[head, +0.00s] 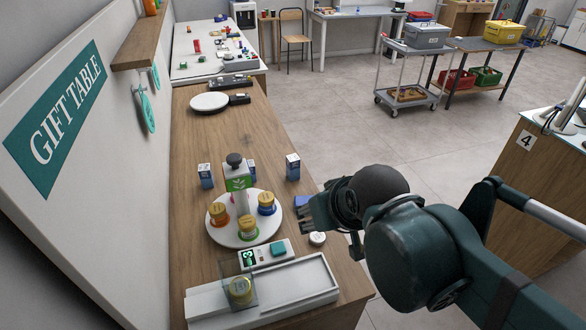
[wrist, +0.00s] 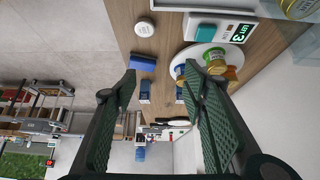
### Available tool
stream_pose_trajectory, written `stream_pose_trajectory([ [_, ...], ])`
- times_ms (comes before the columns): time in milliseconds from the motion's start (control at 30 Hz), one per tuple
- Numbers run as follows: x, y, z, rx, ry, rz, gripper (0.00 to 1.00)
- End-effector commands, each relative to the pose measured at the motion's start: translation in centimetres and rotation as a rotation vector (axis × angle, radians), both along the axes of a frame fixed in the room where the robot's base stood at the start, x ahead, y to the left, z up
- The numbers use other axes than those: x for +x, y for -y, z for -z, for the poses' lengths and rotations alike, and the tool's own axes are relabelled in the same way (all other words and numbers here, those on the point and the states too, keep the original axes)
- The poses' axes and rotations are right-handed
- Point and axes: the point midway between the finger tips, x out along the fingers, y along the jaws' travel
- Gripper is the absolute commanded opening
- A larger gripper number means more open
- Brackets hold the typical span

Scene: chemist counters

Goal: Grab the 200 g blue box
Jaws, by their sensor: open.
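Two blue boxes, one (wrist: 145,91) and another (wrist: 179,94), show between my fingers in the wrist view, farther off. A blue item (head: 302,201), perhaps a lying box or pad, is beside my gripper; it also shows in the wrist view (wrist: 142,62). No weight label is readable. My gripper (head: 308,213) is open and empty, over the counter's right edge.
The counter beyond the boxes is mostly clear up to a white plate (head: 209,102).

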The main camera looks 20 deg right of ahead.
Motion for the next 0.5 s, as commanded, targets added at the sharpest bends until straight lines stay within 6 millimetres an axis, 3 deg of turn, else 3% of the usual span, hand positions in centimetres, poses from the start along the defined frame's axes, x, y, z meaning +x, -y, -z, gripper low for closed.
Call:
stream_pose_trajectory([
  [500, 0.0, 0.0, -4.9, 0.0, 0.0, 0.0, 0.43],
])
